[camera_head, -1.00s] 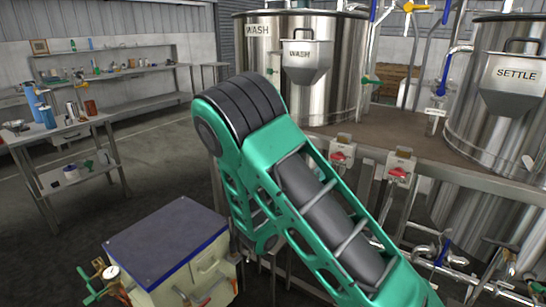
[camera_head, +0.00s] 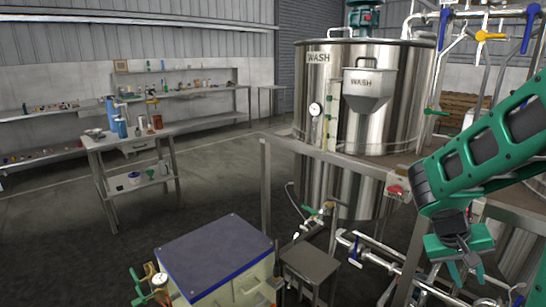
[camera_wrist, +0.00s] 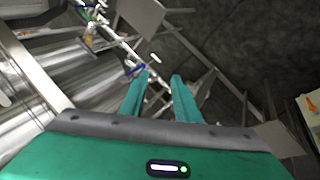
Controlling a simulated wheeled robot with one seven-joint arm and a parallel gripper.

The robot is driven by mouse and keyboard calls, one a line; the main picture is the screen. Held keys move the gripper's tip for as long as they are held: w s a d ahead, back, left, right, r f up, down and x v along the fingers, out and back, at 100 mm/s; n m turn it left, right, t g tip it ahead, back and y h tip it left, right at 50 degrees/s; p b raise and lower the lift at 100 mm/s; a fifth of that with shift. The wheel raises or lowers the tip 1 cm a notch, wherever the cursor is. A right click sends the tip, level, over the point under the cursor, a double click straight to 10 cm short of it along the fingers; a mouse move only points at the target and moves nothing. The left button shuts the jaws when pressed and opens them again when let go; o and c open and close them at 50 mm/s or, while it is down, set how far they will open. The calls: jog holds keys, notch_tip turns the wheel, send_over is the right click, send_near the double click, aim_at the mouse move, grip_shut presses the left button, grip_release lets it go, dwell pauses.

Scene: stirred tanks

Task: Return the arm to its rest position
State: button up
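My green and black arm reaches in from the right edge in the head view. My gripper (camera_head: 462,262) hangs at its end, pointing down, in front of the platform rail and to the right of the WASH tank (camera_head: 372,130). In the wrist view my gripper (camera_wrist: 160,82) shows two green fingers spread apart with nothing between them. Piping and a metal frame lie beyond the fingertips, apart from them.
A cream box with a blue lid (camera_head: 215,255) stands at the front. A small metal stand (camera_head: 311,263) and pipes with valves (camera_head: 375,262) are beside it. A workbench (camera_head: 135,147) with bottles stands at the left. Open floor lies between the bench and the tank.

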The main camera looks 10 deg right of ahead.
jog(key=s+a+r+y, duration=0.2)
jog(key=s+a+y, duration=0.1)
jog(key=s+a, duration=0.2)
jog(key=s+a+r+m+y, duration=0.1)
jog(key=s+a+r+y, duration=0.2)
jog(key=s, duration=0.6)
jog(key=shift+a+m+y, duration=0.3)
jog(key=shift+a, duration=0.95)
